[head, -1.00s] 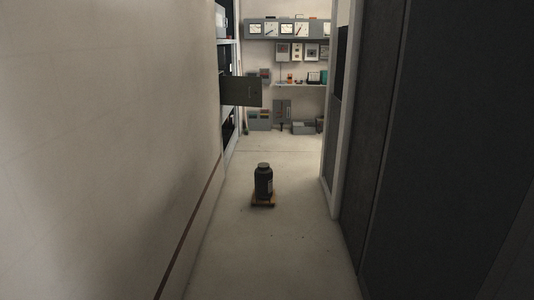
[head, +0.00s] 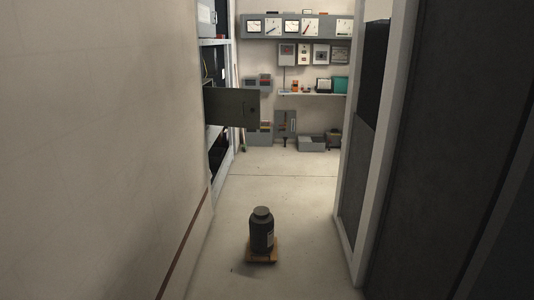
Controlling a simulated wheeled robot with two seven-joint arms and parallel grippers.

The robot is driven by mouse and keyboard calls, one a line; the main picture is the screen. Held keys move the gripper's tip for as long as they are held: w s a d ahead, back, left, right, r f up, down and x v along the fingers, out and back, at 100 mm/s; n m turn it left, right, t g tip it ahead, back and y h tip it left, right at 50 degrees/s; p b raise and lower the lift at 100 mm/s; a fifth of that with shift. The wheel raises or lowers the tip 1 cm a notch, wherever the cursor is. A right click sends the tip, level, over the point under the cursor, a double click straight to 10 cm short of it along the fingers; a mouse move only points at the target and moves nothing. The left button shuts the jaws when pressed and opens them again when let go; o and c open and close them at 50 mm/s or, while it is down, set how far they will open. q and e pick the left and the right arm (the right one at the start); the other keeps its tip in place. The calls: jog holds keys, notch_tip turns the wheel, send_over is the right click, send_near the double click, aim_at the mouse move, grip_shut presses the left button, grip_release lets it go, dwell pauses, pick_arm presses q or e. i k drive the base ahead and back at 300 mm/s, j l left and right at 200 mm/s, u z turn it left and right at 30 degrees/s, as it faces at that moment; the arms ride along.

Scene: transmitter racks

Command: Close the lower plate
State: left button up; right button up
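A grey-green plate (head: 232,106) stands swung out from the rack (head: 217,68) on the left, beyond the end of the left wall. It sticks out into the passage at about mid-height, with a small dark spot near its free edge. The rack's dark openings show above and below it. I cannot tell from this view whether another plate hangs on the rack. Neither of my grippers shows in the head view.
A dark canister (head: 262,231) on a small wooden base (head: 261,257) stands mid-floor ahead. A pale wall (head: 110,140) bounds the left, dark cabinets (head: 440,150) the right. Meters and a shelf (head: 312,94) line the back wall. The floor (head: 285,175) beyond the canister is clear.

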aim_at(229, 107)
jog(key=i+u, duration=0.1)
jog(key=i, duration=0.65)
jog(key=i+l+u, duration=0.1)
jog(key=i, duration=0.65)
jog(key=i+l+u, duration=0.1)
jog(key=i, duration=0.65)
